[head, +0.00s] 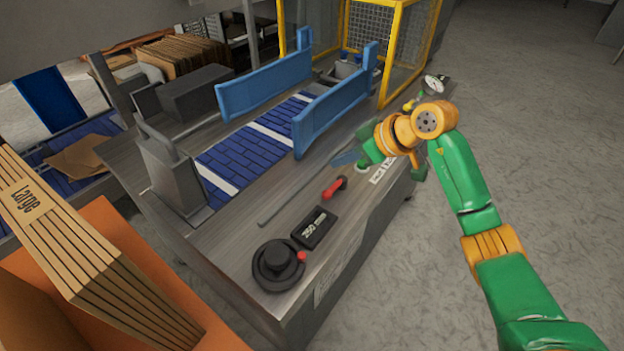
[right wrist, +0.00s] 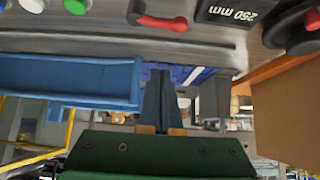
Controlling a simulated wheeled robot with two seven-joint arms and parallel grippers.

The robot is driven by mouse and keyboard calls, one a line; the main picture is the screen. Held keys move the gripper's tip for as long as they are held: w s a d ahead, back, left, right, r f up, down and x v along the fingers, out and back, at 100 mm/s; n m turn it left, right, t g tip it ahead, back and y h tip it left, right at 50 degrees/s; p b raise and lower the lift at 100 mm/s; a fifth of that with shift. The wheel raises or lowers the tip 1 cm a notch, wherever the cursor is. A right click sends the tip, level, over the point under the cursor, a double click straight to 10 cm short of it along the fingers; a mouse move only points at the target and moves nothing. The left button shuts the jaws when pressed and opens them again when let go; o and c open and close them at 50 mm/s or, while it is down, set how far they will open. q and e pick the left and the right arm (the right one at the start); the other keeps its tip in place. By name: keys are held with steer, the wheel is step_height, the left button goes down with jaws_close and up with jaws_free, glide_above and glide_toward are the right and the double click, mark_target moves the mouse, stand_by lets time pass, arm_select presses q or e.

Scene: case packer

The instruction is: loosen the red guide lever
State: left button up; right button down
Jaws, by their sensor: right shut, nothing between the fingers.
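The red guide lever (head: 335,188) lies on the machine's grey deck, beside the black 250 mm display (head: 314,228). It has a dark pivot at one end. In the right wrist view the lever (right wrist: 162,22) shows near the top edge, beyond my fingers and apart from them. My right gripper (head: 345,157) is above the deck, a little behind the lever in the head view. Its dark fingers (right wrist: 163,85) are together with nothing between them. My left gripper is not in view.
A black handwheel with a red knob (head: 278,265) sits in front of the display. Blue guide rails (head: 330,108) flank the blue conveyor (head: 240,155). A yellow-framed cage (head: 390,60) stands behind. Cartons marked Large (head: 60,235) are at the left. The floor at right is clear.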

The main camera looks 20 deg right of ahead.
mark_target(335, 189)
steer(key=x, duration=0.8)
steer(key=shift+s+a+f+b, duration=0.1)
steer(key=shift+a+f+b, duration=0.2)
steer(key=shift+f+b, duration=0.1)
steer(key=shift+f+p, duration=0.25)
steer(key=shift+p, duration=0.05)
steer(key=s, duration=0.1)
steer(key=s+d, duration=0.1)
steer(key=d, duration=0.1)
steer(key=shift+s+d+f+p, duration=0.1)
steer(key=shift+s+f+p, duration=0.15)
steer(key=shift+s+p, duration=0.15)
steer(key=shift+w, duration=0.1)
